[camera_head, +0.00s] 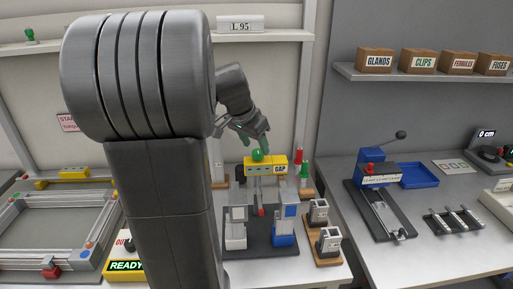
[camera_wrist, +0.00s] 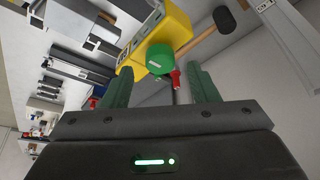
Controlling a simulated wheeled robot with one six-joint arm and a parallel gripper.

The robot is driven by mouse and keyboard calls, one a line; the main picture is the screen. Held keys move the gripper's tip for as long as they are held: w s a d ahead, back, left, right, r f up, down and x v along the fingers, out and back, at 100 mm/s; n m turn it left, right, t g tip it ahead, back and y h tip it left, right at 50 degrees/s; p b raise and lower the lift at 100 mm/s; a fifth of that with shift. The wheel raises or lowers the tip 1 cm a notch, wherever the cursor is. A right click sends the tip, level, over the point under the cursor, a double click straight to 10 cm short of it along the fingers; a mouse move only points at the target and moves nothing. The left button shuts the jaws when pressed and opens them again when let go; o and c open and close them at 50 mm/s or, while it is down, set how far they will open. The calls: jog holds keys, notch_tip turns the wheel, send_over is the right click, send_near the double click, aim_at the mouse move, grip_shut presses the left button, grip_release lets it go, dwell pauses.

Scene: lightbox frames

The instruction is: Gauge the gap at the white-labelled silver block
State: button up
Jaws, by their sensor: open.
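A yellow GAP block (camera_head: 262,166) with a round green knob (camera_head: 257,154) stands over a dark base (camera_head: 262,245). It also shows in the wrist view as a yellow body (camera_wrist: 172,30) with its green knob (camera_wrist: 160,58). Below it stand two silver blocks: the left one (camera_head: 237,214) has white parts, the right one (camera_head: 286,210) has blue parts. Small labels are hard to read. My gripper (camera_head: 254,134) is open just above the knob. In the wrist view its green fingers (camera_wrist: 160,82) stand on either side of the knob, apart from it, with nothing held.
Two silver pieces on wooden bases (camera_head: 328,241) stand right of the dark base. Red and green upright pieces (camera_head: 303,168) stand behind. A lit READY sign (camera_head: 126,266) is at front left. A blue tray (camera_head: 420,175) lies on the right bench. My arm hides the middle left.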

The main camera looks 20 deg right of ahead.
jog(key=shift+x, duration=1.3)
grip_shut()
jog(key=shift+w, duration=0.1)
jog(key=shift+m+g+b, duration=0.4)
jog(key=shift+m+b, duration=0.15)
jog(key=shift+m, duration=0.55)
jog(key=shift+w+m+g+h+b, duration=0.15)
jog(key=shift+m+g+h+b, duration=0.4)
jog(key=shift+m, duration=1.15)
jog(key=shift+r+g+y, duration=0.1)
jog(key=shift+g+y, duration=0.15)
